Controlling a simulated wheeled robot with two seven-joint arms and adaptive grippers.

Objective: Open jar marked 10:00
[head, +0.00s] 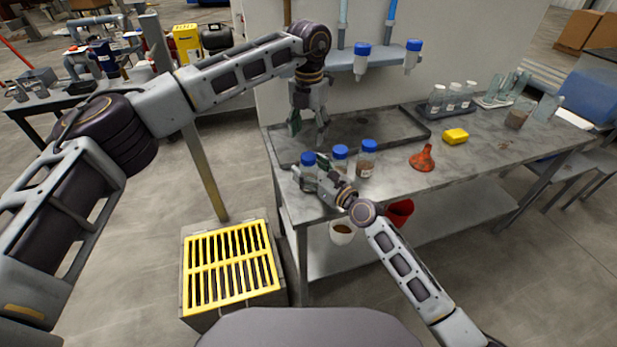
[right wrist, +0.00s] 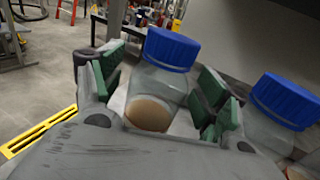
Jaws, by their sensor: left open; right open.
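Three clear jars with blue caps stand at the bench's left end: a left jar (head: 308,172), a middle jar (head: 340,154) and a right jar (head: 367,158). No time marking is legible on them. My right gripper (head: 309,169) is open around the left jar. In the right wrist view this jar (right wrist: 158,82) stands between the green finger pads with brown matter at its bottom, its cap above them. Another capped jar (right wrist: 277,112) is close on the right there. My left gripper (head: 308,124) is open, pointing down above the tray behind the jars, holding nothing.
The grey bench (head: 470,165) carries a shallow tray (head: 385,120), an orange funnel (head: 422,158), a yellow sponge (head: 455,136) and several bottles at the back right. Blue-capped bottles hang from a wall shelf (head: 385,58). A yellow floor grate (head: 230,265) lies left of the bench.

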